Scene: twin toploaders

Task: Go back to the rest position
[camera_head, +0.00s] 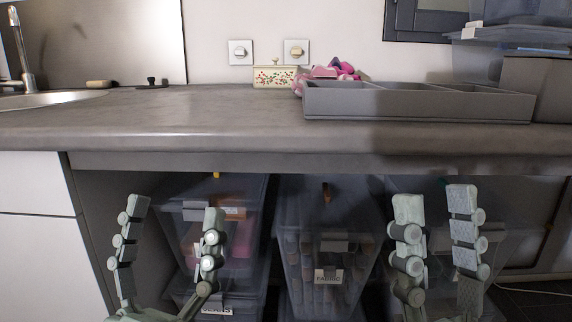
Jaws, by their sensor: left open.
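My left gripper (172,218) is at the lower left of the head view. Its two fingers stand upright and wide apart with nothing between them. My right gripper (434,212) is at the lower right, also pointing up, its fingers apart and nothing seen held between them. Both grippers are in front of the open space below the counter (180,118), with their fingertips lower in the picture than its front edge.
Translucent bins (318,240) with labels stand under the counter behind the grippers. On the counter are a grey divided tray (415,108), a floral box (274,78), pink items (338,70) and a sink (50,100). The counter's middle left is clear.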

